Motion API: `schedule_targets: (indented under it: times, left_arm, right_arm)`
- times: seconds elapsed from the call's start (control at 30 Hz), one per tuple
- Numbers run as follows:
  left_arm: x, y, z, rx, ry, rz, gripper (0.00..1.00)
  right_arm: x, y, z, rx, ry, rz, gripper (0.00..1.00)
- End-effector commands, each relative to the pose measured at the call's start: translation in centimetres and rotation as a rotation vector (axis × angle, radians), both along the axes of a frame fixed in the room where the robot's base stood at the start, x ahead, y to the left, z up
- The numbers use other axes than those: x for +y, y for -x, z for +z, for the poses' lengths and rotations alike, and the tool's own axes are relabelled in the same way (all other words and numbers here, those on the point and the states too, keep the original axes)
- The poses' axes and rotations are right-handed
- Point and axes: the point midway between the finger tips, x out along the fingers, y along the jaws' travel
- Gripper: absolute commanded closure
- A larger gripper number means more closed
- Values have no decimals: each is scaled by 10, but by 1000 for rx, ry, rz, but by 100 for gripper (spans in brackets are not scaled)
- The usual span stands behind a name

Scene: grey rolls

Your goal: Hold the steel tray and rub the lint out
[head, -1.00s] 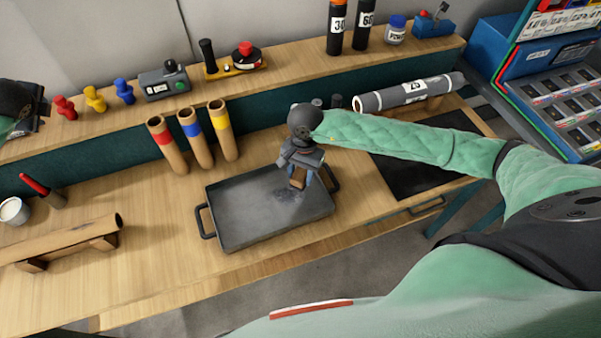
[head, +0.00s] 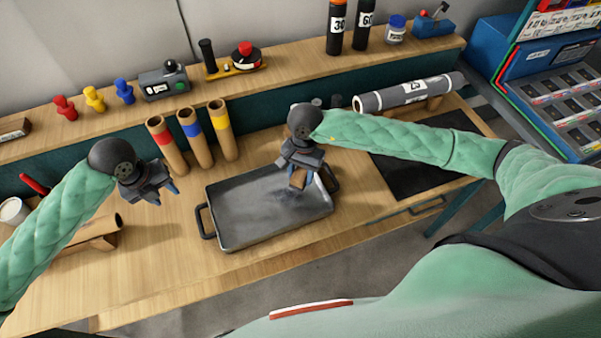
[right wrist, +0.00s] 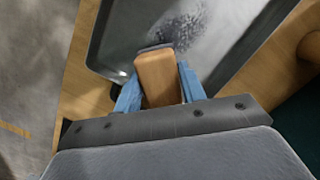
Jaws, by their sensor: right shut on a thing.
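The steel tray (head: 245,215) is a shallow grey pan with a handle at each end, flat on the wooden bench. A dark, speckled patch of lint (head: 287,196) lies on its floor near the right end; it also shows in the right wrist view (right wrist: 182,24). My right gripper (head: 299,180) is over the tray's right end, shut on a wooden block (right wrist: 157,77) with a dark edge at its far end, close to the lint. Whether it touches the tray floor is unclear. My left gripper (head: 164,193) is left of the tray, above the bench, fingers apart and empty.
Three cardboard tubes with red, blue and yellow bands (head: 192,140) stand behind the tray. A brown roll on a stand (head: 100,232) lies partly behind my left arm. A grey roll (head: 408,93) lies at the back right. The bench's front edge is just before the tray.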

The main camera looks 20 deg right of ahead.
Motion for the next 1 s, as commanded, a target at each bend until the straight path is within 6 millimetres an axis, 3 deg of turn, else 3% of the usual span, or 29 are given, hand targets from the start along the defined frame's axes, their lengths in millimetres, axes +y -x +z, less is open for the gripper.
schedule_targets:
  times: [0.1,0.27,0.47,1.0]
  left_arm:
    - [-14,22,-4,39,14,-83,60]
    - [-22,35,-7,61,24,-137,60]
    - [-26,37,-19,65,25,-144,60]
    - [-38,36,-81,65,24,-141,60]
  right_arm:
    - [0,0,0,0,0,0,78]
    - [0,0,0,0,0,0,78]
    - [0,0,0,0,0,0,78]
    - [0,0,0,0,0,0,78]
